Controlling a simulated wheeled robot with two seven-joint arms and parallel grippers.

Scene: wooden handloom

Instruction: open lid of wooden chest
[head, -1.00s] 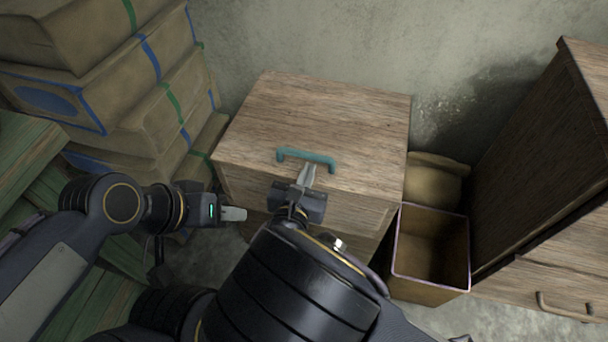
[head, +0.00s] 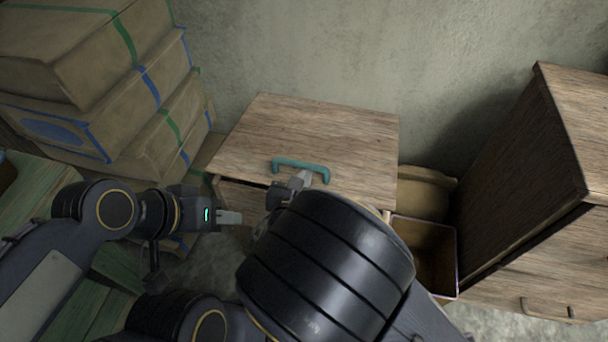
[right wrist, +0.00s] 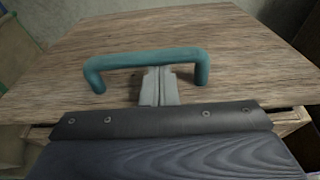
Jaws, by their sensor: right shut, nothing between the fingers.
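The wooden chest (head: 240,194) stands against the wall in the head view. Its plank lid (head: 330,127) has a teal handle (head: 301,163) near the front edge. A dark gap shows under the lid's front edge, so the lid looks slightly raised. My right gripper (head: 301,179) is shut with nothing between its fingers. In the right wrist view its fingertips (right wrist: 158,86) reach up to the handle bar (right wrist: 146,58), between its two legs, and seem to go under it. My left gripper (head: 229,217) is left of the chest's front, apart from it; its finger gap is unclear.
Stacked boxes (head: 100,68) with blue and green bands stand left of the chest. An open box (head: 424,262) and a tan sack (head: 424,193) are at its right. A wooden cabinet (head: 520,165) stands further right. My right arm hides much of the chest's front.

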